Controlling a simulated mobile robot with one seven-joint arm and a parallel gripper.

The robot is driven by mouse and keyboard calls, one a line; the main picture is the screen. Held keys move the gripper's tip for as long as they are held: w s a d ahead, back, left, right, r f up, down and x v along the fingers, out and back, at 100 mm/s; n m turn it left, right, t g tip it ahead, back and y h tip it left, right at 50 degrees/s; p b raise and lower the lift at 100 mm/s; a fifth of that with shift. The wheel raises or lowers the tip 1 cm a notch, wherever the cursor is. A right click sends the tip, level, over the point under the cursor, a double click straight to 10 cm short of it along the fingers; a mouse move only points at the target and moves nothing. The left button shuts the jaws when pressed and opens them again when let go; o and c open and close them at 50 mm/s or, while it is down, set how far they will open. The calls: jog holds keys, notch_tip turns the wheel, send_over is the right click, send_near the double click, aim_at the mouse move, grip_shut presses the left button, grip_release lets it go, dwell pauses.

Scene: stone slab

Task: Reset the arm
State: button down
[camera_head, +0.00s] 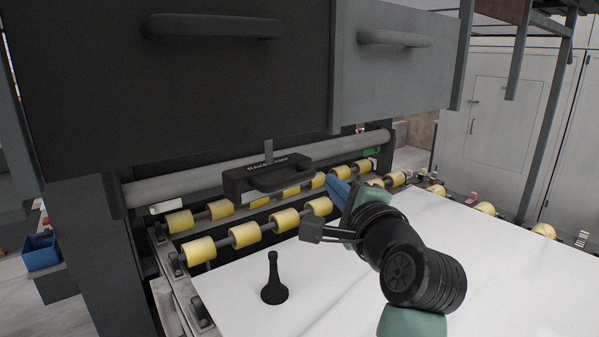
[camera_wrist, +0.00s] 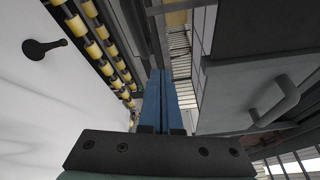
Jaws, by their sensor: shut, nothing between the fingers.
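My gripper (camera_head: 341,189) reaches out over the far part of the white slab (camera_head: 330,310), towards the yellow rollers, below the dark machine housing. In the wrist view its two blue fingers (camera_wrist: 163,100) lie side by side, shut, with nothing held between them. My arm comes in from the lower right and is bent above the slab. A black bottle-shaped object (camera_head: 273,280) stands upright on the slab, to the left of my gripper and apart from it. It also shows at the upper left of the wrist view (camera_wrist: 42,48).
Yellow rollers (camera_head: 245,235) run in rows behind the slab. A black handled block (camera_head: 268,178) sits above them, near my gripper. The dark housing (camera_head: 200,80) and grey box (camera_head: 390,75) with handles overhang. A blue bin (camera_head: 41,252) is at far left. The slab's front is mostly clear.

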jog(key=s+a+r+n+t+h+b, duration=0.1)
jog(key=s+a+r+n+t, duration=0.1)
jog(key=s+r+n, duration=0.4)
jog(key=s+a+r+n+t+h+b, duration=0.1)
jog(key=s+r+n+t, duration=0.3)
jog(key=s, duration=0.6)
jog(key=s+a+r+n+t+h+b, duration=0.1)
jog(key=s+a+r+n+t+h, duration=0.1)
jog(key=s+r+n, duration=0.6)
jog(key=shift+s+a+r+t, duration=0.3)
jog(key=shift+s+a+t, duration=0.15)
jog(key=shift+t, duration=0.65)
jog(key=shift+a, duration=0.1)
